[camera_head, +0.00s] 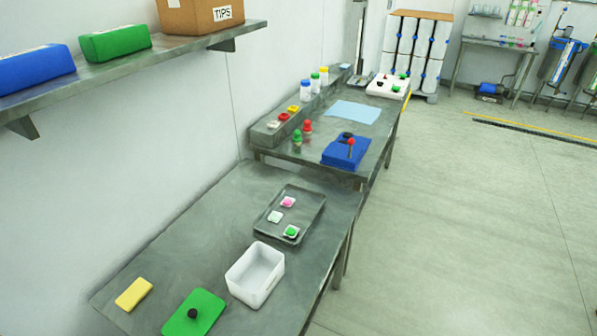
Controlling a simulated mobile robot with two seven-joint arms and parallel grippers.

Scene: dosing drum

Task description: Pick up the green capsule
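A small round green object, which looks like the green capsule (292,231), sits on a white square piece at the near right of the dark metal tray (271,235). A pink one (288,202) lies on a similar white piece at the tray's far side. A pale white piece (275,217) lies between them, toward the left. Neither of my grippers is in view.
A white open bin (256,273), a green lid (194,313) with a black knob and a yellow block (134,294) are on the near table. The farther table carries a blue block (345,151), bottles and a white board (388,86).

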